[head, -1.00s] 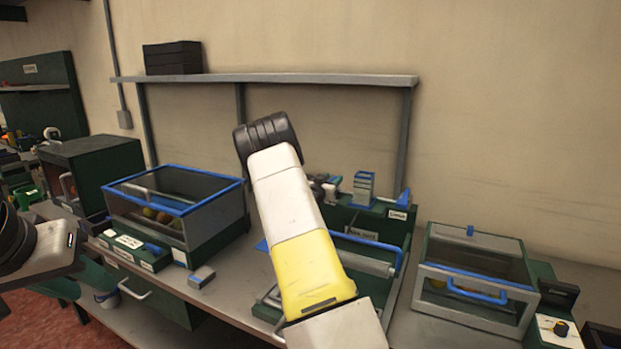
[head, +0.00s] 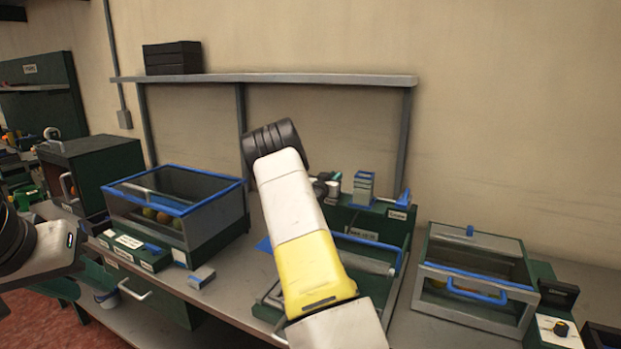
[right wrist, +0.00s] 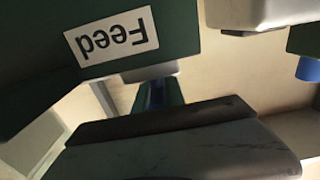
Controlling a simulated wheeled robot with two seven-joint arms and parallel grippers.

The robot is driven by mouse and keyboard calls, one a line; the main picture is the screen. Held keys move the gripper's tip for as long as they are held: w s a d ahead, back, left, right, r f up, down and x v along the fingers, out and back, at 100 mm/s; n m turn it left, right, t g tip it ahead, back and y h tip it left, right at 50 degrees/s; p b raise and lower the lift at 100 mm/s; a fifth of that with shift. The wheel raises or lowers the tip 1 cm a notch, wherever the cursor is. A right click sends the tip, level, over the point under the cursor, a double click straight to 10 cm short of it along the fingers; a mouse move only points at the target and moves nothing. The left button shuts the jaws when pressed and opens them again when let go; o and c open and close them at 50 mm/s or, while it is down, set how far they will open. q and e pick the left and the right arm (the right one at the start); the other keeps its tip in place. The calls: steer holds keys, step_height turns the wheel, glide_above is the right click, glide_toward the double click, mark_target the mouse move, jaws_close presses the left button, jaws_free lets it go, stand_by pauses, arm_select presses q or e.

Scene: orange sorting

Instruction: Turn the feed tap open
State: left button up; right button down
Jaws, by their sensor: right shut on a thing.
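A white label reading "Feed" (right wrist: 110,36) shows upside down on a dark green panel in the right wrist view. A blue part (right wrist: 158,94), perhaps of the feed tap, shows below it, partly hidden by a grey finger. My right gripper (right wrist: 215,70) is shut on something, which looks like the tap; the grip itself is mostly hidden. In the head view my right arm covers much of that spot, and the gripper (head: 324,187) shows only in part at the green station. My left gripper (head: 45,250) is at the left edge, its fingers not visible.
A blue-rimmed clear bin (head: 212,208) with oranges stands left of my right arm. A lidded box with a blue handle (head: 478,296) stands at right. A small blue and white box (head: 363,187) sits on the green station. A shelf (head: 300,80) runs above.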

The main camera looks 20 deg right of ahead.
steer(key=n+t+y, duration=0.3)
steer(key=shift+w+a+y, duration=0.15)
steer(key=shift+w+y, duration=0.05)
steer(key=shift+y, duration=0.1)
steer(key=shift+w+a+n+t+y, duration=0.15)
steer(key=shift+a+n+t+y, duration=0.1)
steer(key=shift+n+t+y, duration=0.55)
steer(key=shift+w+a+n+t+y, duration=0.1)
steer(key=shift+a+n+t+y, duration=0.3)
steer(key=shift+y, duration=0.7)
steer(key=shift+d+n, duration=0.15)
steer(key=shift+n, duration=0.15)
steer(key=c, duration=1.4)
jaws_free()
